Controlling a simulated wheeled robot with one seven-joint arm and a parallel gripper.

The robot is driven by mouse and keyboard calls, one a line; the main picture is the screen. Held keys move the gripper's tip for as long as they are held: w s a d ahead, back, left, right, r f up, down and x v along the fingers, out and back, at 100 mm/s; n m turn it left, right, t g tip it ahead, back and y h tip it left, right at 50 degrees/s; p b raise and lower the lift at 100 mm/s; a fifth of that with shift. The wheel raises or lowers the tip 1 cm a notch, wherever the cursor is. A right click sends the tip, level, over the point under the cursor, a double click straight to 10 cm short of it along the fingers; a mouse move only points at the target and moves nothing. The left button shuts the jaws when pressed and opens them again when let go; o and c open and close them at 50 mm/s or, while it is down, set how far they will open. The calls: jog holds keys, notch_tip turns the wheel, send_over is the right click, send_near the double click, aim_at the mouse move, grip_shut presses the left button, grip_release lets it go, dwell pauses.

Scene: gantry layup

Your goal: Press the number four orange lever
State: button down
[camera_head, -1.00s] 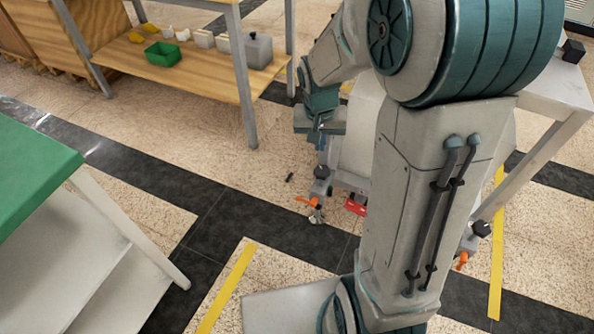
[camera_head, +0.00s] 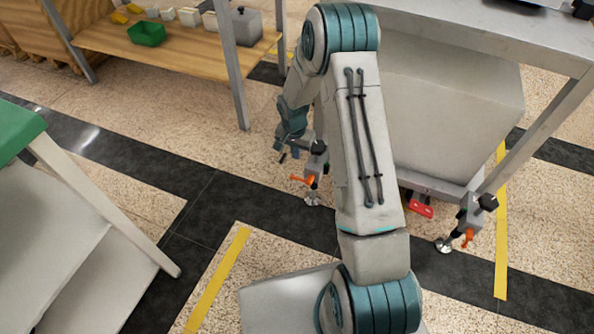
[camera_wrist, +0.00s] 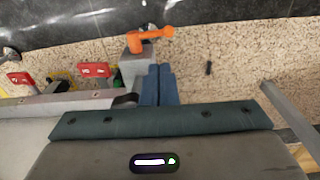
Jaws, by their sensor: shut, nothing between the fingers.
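An orange lever (camera_head: 302,180) sits on a grey caster bracket at the left corner of the grey cart. In the wrist view the orange lever (camera_wrist: 150,37) lies just beyond my fingertips, with a small gap in the picture. A second orange lever (camera_head: 467,237) is on the bracket at the cart's right corner. No number is readable on either lever. My gripper (camera_wrist: 158,72) has its blue-grey fingers together and empty. In the head view my gripper (camera_head: 283,153) is beside the left bracket, slightly above the lever, and partly hidden by my own wrist.
A red pedal (camera_head: 421,210) is under the cart (camera_head: 455,100); red pedals (camera_wrist: 97,69) also show in the wrist view. A wooden shelf unit (camera_head: 175,45) stands back left. A green-topped table (camera_head: 15,130) stands at left. Open floor lies between table and cart.

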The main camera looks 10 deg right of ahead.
aim_at(300, 180)
notch_tip(300, 180, down, 10)
jog(key=b, duration=0.4)
jog(key=shift+w+d, duration=0.15)
jog(key=shift+d, duration=0.1)
dwell(0.4)
